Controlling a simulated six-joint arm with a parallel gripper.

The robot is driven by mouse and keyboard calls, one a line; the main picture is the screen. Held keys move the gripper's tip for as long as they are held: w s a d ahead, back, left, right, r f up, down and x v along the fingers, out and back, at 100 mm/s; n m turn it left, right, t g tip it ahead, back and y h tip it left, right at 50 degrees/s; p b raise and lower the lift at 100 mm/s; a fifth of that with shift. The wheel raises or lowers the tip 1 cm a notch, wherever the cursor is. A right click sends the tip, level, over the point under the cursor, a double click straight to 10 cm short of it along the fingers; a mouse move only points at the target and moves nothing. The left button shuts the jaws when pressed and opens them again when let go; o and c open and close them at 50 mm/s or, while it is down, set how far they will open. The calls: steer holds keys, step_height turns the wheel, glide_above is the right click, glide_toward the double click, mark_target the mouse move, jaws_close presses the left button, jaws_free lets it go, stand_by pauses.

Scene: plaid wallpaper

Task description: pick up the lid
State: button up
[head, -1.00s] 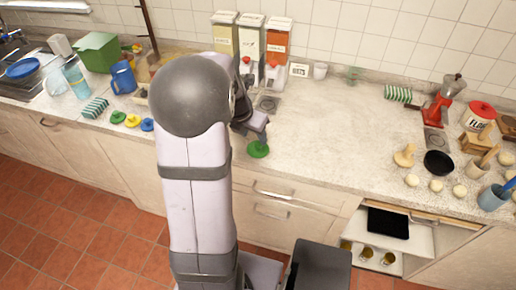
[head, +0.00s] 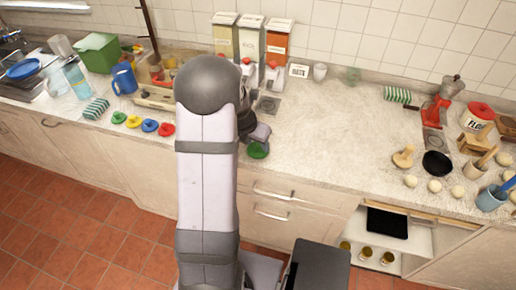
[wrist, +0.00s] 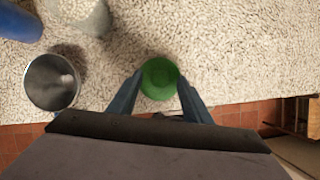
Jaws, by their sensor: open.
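A green round lid (head: 257,151) lies on the counter near its front edge, just below my gripper (head: 259,136) in the head view. In the wrist view the green lid (wrist: 159,77) shows between the two blue-grey fingertips of my gripper (wrist: 160,84). The fingers are open, one on each side of it. I cannot tell whether they touch it. Several similar coloured discs, green, yellow (head: 134,122), blue (head: 150,125) and red (head: 166,129), lie in a row left of my arm.
In the wrist view a grey metal cup (wrist: 53,82) stands left of the lid, with a blue object (wrist: 20,22) behind it. Three canisters (head: 251,40) stand at the wall.

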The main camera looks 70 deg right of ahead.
steer(key=shift+d+f, duration=0.1)
steer(key=shift+f, duration=0.2)
steer(key=c, duration=1.1)
steer(key=shift+c, duration=0.2)
steer(key=shift+r, duration=0.1)
